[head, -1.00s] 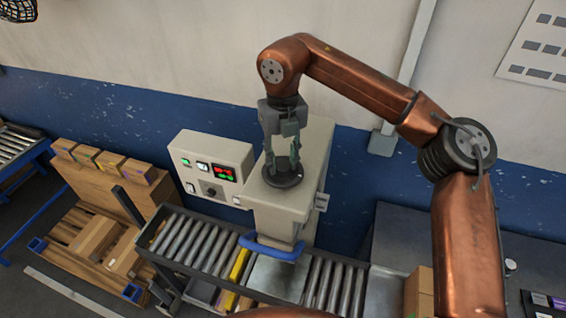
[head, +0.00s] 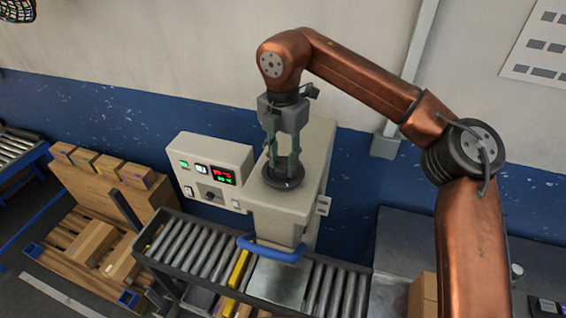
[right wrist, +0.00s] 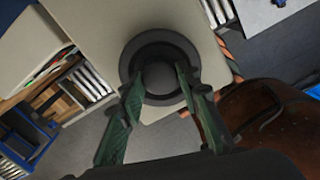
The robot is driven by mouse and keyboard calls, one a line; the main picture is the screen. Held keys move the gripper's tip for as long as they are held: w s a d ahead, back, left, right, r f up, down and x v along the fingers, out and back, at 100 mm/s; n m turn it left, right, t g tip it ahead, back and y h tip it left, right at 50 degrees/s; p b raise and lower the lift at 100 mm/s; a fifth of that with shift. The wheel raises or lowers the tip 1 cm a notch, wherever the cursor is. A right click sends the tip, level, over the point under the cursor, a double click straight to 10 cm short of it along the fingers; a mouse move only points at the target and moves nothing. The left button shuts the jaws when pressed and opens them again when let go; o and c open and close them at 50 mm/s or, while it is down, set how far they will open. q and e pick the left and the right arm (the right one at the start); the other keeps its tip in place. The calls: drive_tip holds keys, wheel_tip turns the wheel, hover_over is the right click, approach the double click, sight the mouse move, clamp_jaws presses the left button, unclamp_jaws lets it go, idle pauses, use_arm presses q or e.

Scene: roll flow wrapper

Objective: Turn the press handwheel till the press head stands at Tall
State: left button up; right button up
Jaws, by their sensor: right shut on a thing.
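The press handwheel (head: 283,176) is a dark round wheel on top of the beige press housing (head: 318,165). In the right wrist view the wheel (right wrist: 152,62) shows as a dark ring with a hub in its middle. My right gripper (head: 282,160) points straight down over the wheel, shut on its hub; its green fingers (right wrist: 162,82) stand on either side of the hub. The press head with its blue bar (head: 272,250) is low at the front of the housing, above a grey plate (head: 277,280). No Tall mark can be made out. My left gripper is not in view.
A control box (head: 212,170) with a red and green display stands left of the press. A roller conveyor (head: 195,245) runs under the press. Cartons (head: 92,240) lie on a pallet at left. A grey table is at right.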

sight(283, 165)
drive_tip(key=m+b, duration=0.1)
drive_tip(key=m, duration=0.4)
drive_tip(key=shift+r, duration=0.15)
drive_tip(key=shift+m, duration=0.4)
drive_tip(key=o, duration=1.2)
wheel_tip(283, 165, up, 12)
idle(0.3)
